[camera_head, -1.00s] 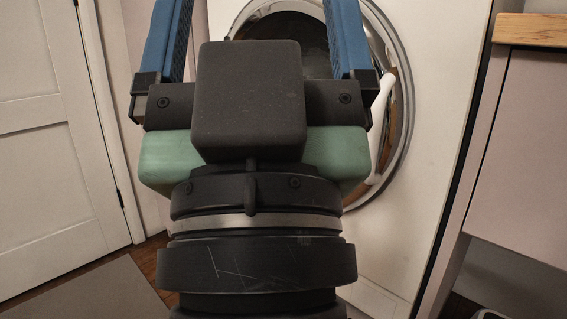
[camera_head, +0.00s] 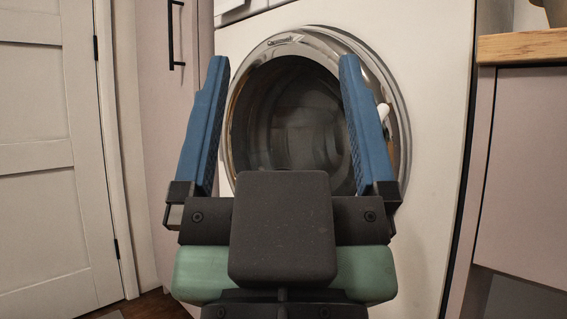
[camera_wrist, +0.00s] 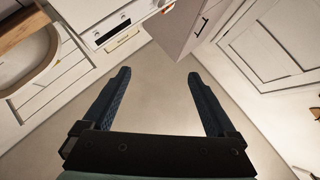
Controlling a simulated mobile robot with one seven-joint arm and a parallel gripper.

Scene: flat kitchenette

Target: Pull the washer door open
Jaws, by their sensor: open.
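The washer (camera_head: 436,150) is white, with a round dark glass door (camera_head: 290,115) in a chrome ring, seen in the head view. The door looks shut, though my gripper covers its lower part. A small white handle (camera_head: 384,112) shows at the door's right side, partly hidden behind my right finger. My gripper (camera_head: 283,60) is open and empty, its two blue fingers wide apart in front of the door. I see no contact with the handle, but the depth between them is hard to judge.
A white panelled door (camera_head: 40,150) stands at the left. Beside it is a tall cabinet with a black handle (camera_head: 170,40). A wooden counter (camera_head: 520,46) over a drawer front is at the right.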

